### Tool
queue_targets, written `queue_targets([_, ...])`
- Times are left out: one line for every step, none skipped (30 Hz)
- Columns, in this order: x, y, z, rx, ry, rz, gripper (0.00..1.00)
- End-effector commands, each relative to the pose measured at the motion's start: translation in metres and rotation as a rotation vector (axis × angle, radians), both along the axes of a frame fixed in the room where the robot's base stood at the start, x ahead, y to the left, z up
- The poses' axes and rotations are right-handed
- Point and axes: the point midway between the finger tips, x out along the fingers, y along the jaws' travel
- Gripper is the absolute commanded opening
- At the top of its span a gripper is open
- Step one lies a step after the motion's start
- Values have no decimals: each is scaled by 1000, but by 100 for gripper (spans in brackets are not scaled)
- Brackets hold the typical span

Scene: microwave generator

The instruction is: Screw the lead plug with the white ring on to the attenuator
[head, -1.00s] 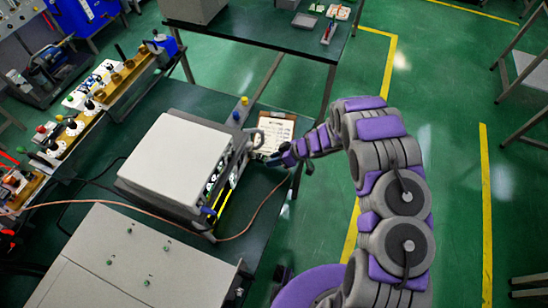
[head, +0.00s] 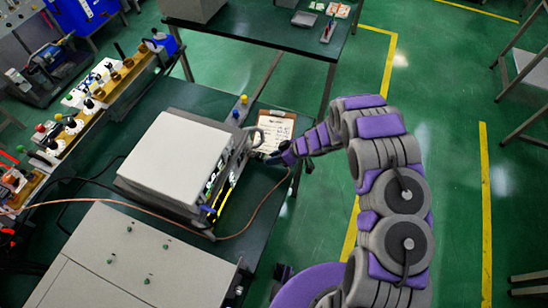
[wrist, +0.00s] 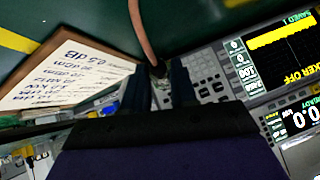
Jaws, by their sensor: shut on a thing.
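My gripper (wrist: 165,88) is shut on the lead plug (wrist: 160,84) in the wrist view. The plug is small and mostly hidden between the dark fingers, and I cannot make out its white ring. The copper-coloured lead (wrist: 143,35) runs up from it.
A clipboard with a handwritten sheet (head: 272,131) lies close to my gripper; it also shows in the wrist view (wrist: 62,72). The instrument's keypad (wrist: 207,75) and lit screen (wrist: 285,45) are right of the fingers. Yellow-topped and blue posts stand behind the instrument.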

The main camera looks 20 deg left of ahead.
Motion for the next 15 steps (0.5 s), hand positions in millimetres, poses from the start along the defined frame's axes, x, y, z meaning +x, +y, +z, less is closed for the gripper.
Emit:
queue_targets([0,0,0,0,0,0,0])
queue_targets([0,0,0,0,0,0,0])
queue_targets([0,0,0,0,0,0,31])
queue_targets([0,0,0,0,0,0,34])
queue_targets([0,0,0,0,0,0,37])
queue_targets([0,0,0,0,0,0,41])
queue_targets([0,0,0,0,0,0,43])
queue_targets([0,0,0,0,0,0,46])
queue_targets([0,0,0,0,0,0,50])
queue_targets([0,0,0,0,0,0,53])
queue_targets([0,0,0,0,0,0,53])
queue_targets([0,0,0,0,0,0,53])
queue_targets([0,0,0,0,0,0,53])
queue_targets([0,0,0,0,0,0,53])
queue_targets([0,0,0,0,0,0,53])
